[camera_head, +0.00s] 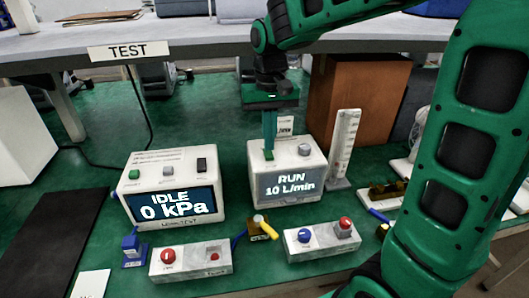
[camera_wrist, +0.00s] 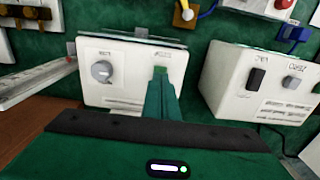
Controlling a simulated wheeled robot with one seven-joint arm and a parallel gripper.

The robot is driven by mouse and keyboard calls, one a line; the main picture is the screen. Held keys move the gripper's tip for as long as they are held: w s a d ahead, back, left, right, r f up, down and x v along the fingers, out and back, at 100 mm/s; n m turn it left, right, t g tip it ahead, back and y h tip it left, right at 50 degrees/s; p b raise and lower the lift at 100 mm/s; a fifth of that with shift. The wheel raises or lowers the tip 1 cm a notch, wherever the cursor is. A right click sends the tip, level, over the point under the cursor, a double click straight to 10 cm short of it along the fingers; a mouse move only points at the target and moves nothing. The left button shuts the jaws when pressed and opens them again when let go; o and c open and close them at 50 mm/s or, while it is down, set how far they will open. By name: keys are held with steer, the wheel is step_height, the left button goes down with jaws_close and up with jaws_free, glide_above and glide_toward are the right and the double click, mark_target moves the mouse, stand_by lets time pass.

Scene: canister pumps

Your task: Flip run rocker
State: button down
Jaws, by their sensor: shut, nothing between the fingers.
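The right white pump box (camera_head: 288,160) shows "RUN 10 L/min" on its screen. The left white box (camera_head: 172,185) shows "IDLE 0 kPa" and carries a green button, a grey button and a black rocker (camera_head: 201,164).
Two grey blocks with buttons (camera_head: 190,262) (camera_head: 320,241) stand in front of the boxes. A yellow-handled valve (camera_head: 260,228) lies between them. A white scale (camera_head: 343,148) and a brown carton (camera_head: 358,100) stand right and behind. A shelf marked "TEST" (camera_head: 128,51) crosses behind.

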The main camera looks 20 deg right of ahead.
mark_target(269, 155)
step_height(269, 155, up, 5)
steer(key=shift+f, duration=0.1)
stand_by(0.6)
steer(key=s+d+f+m, duration=0.1)
steer(key=s+d+f, duration=0.2)
steer(key=s+d, duration=0.2)
steer(key=s+d+f+m, duration=0.1)
steer(key=s+d+f, duration=0.2)
steer(key=s, duration=0.9)
steer(key=s+d+f+m, duration=0.2)
steer(key=s+d, duration=0.6)
steer(key=d, duration=0.1)
steer(key=shift+s+f, duration=0.25)
steer(key=shift+f, duration=0.15)
